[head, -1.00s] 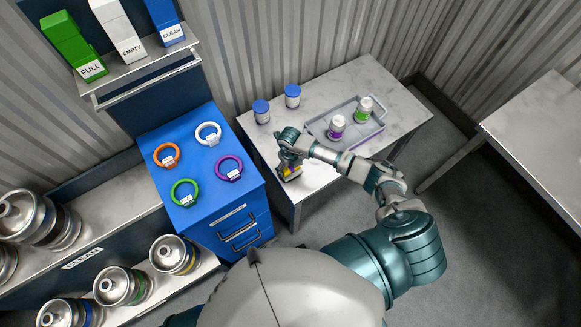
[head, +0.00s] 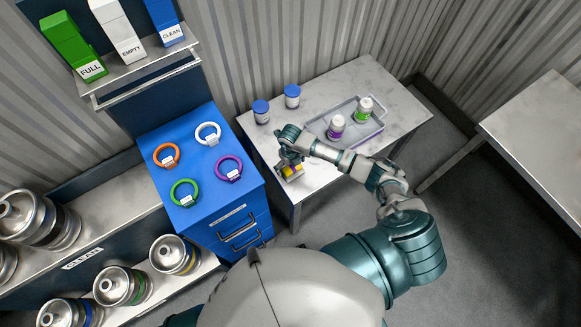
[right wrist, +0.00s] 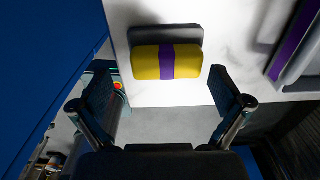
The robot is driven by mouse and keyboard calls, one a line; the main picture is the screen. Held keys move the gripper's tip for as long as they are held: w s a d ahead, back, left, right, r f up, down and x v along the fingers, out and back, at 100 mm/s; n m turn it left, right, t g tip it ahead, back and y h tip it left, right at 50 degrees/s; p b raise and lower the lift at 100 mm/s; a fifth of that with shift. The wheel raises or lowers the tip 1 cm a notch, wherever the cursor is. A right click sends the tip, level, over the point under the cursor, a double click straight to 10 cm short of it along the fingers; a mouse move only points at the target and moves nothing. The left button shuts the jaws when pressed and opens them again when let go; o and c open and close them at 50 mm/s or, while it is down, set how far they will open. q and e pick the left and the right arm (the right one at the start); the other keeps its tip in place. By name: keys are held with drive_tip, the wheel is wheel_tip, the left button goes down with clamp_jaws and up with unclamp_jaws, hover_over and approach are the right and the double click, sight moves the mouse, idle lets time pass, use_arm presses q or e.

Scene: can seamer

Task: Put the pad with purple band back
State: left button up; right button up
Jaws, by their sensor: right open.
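The pad, yellow with a purple band (right wrist: 167,62), lies on the light table near its front edge, against a grey flat piece (right wrist: 165,34). In the head view the pad (head: 291,171) shows just beside my right gripper (head: 285,161). In the right wrist view the two fingers of my right gripper (right wrist: 161,88) are wide apart, one on each side of the pad's near edge, with nothing between them. The pad looks free of the fingers. Whether it sits on or only beside the grey piece is hard to tell. My left gripper is not in view.
A grey tray (head: 376,129) holds a purple-banded bottle (head: 336,127) and a green-banded bottle (head: 363,109). Two blue-lidded jars (head: 261,111) stand at the table's back left. A blue cabinet (head: 192,139) with several coloured rings stands to the left.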

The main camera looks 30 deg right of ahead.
sight(292, 167)
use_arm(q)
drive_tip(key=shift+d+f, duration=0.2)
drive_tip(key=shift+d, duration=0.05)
use_arm(e)
wheel_tip(292, 167, up, 9)
drive_tip(key=shift+d+r, duration=0.2)
drive_tip(key=shift+d, duration=0.1)
